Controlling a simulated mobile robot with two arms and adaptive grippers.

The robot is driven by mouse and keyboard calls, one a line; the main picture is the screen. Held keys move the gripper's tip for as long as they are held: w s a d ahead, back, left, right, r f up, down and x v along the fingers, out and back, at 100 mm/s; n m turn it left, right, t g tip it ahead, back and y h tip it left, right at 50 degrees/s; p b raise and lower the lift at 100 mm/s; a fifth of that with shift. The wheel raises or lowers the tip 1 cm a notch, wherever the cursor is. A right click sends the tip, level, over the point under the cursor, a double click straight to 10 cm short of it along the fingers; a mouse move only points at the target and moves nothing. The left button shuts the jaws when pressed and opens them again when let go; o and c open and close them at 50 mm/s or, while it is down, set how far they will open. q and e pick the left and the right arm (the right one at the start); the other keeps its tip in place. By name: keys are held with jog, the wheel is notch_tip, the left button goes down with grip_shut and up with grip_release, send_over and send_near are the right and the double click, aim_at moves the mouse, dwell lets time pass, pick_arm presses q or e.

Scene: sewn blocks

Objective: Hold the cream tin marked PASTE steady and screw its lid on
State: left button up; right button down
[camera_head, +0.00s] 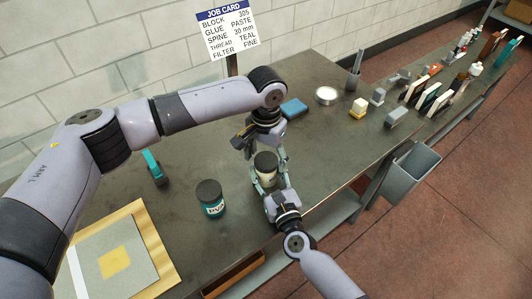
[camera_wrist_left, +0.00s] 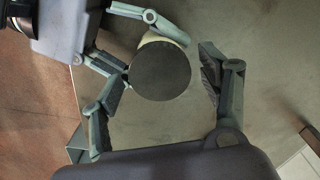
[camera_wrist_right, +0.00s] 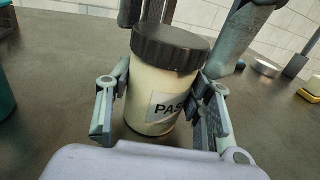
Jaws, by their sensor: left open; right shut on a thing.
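The cream tin (camera_head: 265,172) stands upright on the bench. Its label reads "PAS" in the right wrist view (camera_wrist_right: 168,108), the rest hidden by a finger. A dark ribbed lid (camera_wrist_right: 170,46) sits on its mouth; how tightly it is threaded I cannot tell. My right gripper (camera_head: 270,186) is shut on the tin's body, with one finger on each side in its wrist view (camera_wrist_right: 162,105). My left gripper (camera_head: 262,150) comes from above, open. In the left wrist view its fingers (camera_wrist_left: 163,84) stand apart on either side of the round lid (camera_wrist_left: 160,71), with a clear gap at the right finger.
A teal jar with a dark lid (camera_head: 211,198) stands left of the tin. A teal tool (camera_head: 153,166), a blue pad (camera_head: 294,108) and a round pale tin (camera_head: 326,96) lie around. A board (camera_head: 160,262) is at front left. A grey bin (camera_head: 408,172) hangs off the bench's right edge.

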pick_arm(q)
jog(key=c, duration=1.2)
jog(key=m, duration=0.5)
jog(key=o, duration=1.3)
jog(key=shift+c, duration=0.2)
jog(key=shift+r, duration=2.25)
jog(key=shift+c, duration=0.3)
